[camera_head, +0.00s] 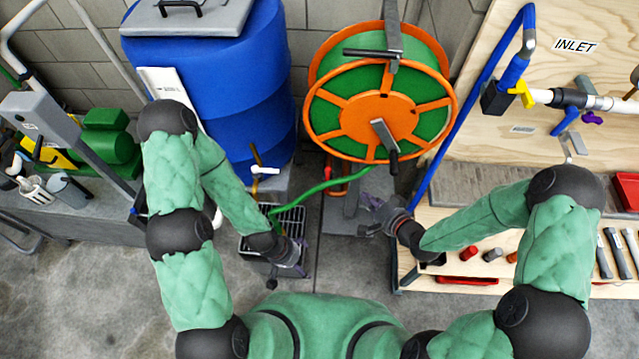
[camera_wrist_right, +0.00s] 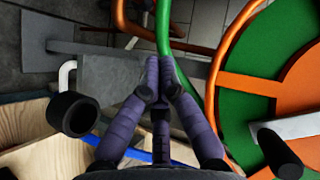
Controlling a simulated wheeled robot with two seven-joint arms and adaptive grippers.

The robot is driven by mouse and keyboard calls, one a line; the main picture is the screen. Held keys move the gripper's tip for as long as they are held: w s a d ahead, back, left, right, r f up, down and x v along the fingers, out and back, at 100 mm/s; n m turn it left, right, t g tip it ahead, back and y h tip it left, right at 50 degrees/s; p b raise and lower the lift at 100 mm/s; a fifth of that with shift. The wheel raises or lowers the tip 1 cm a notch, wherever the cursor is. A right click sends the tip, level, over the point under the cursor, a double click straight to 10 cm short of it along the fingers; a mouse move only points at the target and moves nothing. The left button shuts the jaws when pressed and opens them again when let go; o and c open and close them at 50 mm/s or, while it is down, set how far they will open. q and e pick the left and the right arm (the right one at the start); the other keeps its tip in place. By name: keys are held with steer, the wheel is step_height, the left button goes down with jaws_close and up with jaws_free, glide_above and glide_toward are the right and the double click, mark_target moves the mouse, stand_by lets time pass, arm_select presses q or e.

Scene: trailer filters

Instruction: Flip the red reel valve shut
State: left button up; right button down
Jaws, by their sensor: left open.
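The hose reel (camera_head: 365,118) has orange rims and spokes with green hose wound on it, and stands upright at the upper middle of the head view. It also fills the right of the right wrist view (camera_wrist_right: 245,83). My left gripper (camera_head: 297,262) is open, low beside a black crate.
A blue barrel (camera_head: 225,75) stands left of the reel. The black crate (camera_head: 289,218) is on the floor below it. A wooden bench with an INLET panel (camera_head: 570,20), pipes and small parts stands at right. Green hose (camera_head: 325,186) runs from reel to crate.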

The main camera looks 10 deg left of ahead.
mark_target(327, 180)
steer(key=shift+w+a+r, duration=0.15)
steer(key=shift+a+r, duration=0.05)
steer(key=shift+a, duration=0.1)
steer(key=shift+w+f, duration=0.1)
steer(key=b+x, duration=0.3)
steer(key=x, duration=0.6)
steer(key=shift+a+f, duration=0.15)
steer(key=shift+a, duration=0.05)
steer(key=a, duration=0.1)
steer(key=f+b, duration=0.1)
steer(key=a, duration=0.1)
steer(key=shift+w+a+f+b, duration=0.25)
steer(key=shift+a+f+b, duration=0.05)
steer(key=shift+a+f, duration=0.3)
steer(key=shift+a, duration=0.2)
